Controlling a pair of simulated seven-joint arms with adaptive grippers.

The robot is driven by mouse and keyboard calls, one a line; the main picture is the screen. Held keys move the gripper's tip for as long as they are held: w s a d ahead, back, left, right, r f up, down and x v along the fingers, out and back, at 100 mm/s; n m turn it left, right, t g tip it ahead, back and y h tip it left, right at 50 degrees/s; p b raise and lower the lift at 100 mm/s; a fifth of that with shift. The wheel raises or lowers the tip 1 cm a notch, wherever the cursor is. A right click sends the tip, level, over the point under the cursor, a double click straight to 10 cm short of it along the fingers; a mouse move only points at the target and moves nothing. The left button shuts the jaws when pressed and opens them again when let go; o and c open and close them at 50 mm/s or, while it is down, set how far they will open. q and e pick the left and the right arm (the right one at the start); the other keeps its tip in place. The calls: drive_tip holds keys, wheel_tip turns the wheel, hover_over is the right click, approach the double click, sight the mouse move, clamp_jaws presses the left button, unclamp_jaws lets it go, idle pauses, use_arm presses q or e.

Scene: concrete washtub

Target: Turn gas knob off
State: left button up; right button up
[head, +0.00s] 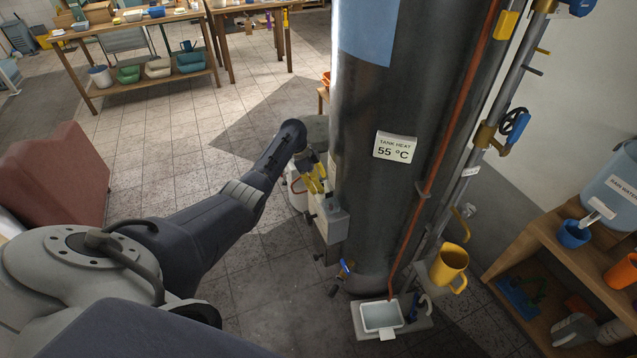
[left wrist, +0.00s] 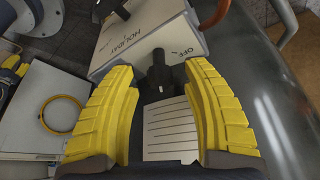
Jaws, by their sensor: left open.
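My left gripper (head: 316,177) is beside the tall dark tank, just above a grey control box (head: 331,222) on the tank's side. In the left wrist view the two yellow fingers of my left gripper (left wrist: 158,90) are spread apart. A black knob (left wrist: 158,66) on a pale box face (left wrist: 125,48) shows between and just beyond the fingertips. Lettering like "HOLIDAY" and "OFF" stands around it. Contact between fingers and knob is not clear. I cannot tell whether this is the gas knob. My right gripper is not in view.
The tank (head: 380,200) carries a "55 °C" sign (head: 395,146). A red pipe (head: 455,110) runs down it. A yellow mug (head: 449,268) and a white basin (head: 381,316) are at its right foot. A wooden shelf (head: 545,240) stands right.

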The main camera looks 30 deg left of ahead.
use_arm(q)
clamp_jaws()
idle(0.3)
drive_tip(key=shift+n, duration=0.3)
drive_tip(key=n, duration=0.2)
drive_tip(key=n+t+y, duration=0.1)
drive_tip(key=n, duration=0.1)
drive_tip(key=shift+s+f+t, duration=0.1)
drive_tip(key=shift+s+t, duration=0.1)
drive_tip(key=shift+t, duration=0.1)
drive_tip(key=n+y, duration=0.1)
drive_tip(key=n, duration=0.2)
drive_tip(key=n+y, duration=0.1)
drive_tip(key=n, duration=0.1)
drive_tip(key=shift+d+n+t, duration=0.15)
drive_tip(key=shift+n+t, duration=0.25)
drive_tip(key=shift+s+f, duration=0.1)
unclamp_jaws()
idle(0.4)
drive_tip(key=shift+r, duration=0.3)
